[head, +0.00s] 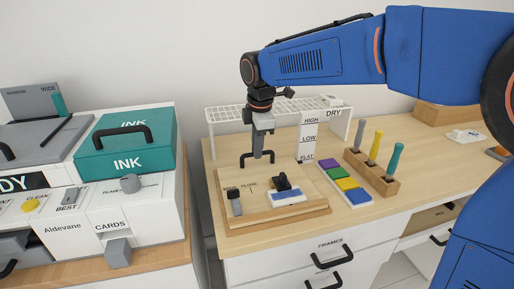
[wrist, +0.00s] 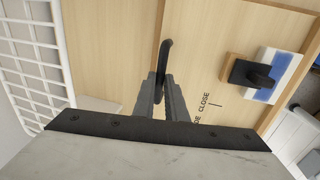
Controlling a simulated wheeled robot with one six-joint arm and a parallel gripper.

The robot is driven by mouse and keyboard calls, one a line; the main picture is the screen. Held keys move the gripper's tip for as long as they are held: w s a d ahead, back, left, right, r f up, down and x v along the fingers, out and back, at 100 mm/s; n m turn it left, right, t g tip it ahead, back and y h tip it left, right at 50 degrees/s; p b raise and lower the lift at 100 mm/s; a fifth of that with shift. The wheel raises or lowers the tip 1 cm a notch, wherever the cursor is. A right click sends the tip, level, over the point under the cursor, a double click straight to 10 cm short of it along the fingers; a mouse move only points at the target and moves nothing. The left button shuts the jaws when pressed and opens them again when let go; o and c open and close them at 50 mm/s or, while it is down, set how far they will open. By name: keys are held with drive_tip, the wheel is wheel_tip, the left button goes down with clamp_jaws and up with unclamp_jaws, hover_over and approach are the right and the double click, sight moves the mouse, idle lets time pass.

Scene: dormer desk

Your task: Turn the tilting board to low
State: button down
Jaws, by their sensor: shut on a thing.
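The tilting board (head: 250,215) is a pale wooden board on the desk; it looks flat or nearly so. A black handle (head: 243,160) stands at its back edge, and it also shows in the wrist view (wrist: 166,55). My gripper (head: 258,154) points down at the handle and is shut on it; in the wrist view the grey fingers (wrist: 161,88) are on either side of the bar. A white upright scale (head: 308,135) behind the board reads HIGH, LOW and FLAT from top to bottom.
A black-handled block (head: 284,182) and a blue-and-white piece (head: 288,197) are on the board's right part, a grey-topped block (head: 235,202) on its left. Coloured pads (head: 346,184) and a peg rack (head: 370,172) stand right. A white wire rack (head: 230,115) is behind.

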drive_tip(key=s+d+r+t+y, duration=0.1)
drive_tip(key=s+r+t, duration=0.2)
drive_tip(key=r, duration=0.4)
drive_tip(key=shift+s+t, duration=0.4)
drive_tip(key=c, duration=1.8)
unclamp_jaws()
drive_tip(key=v, duration=1.7)
drive_tip(key=shift+s+d+r, duration=0.1)
drive_tip(key=shift+d, duration=0.05)
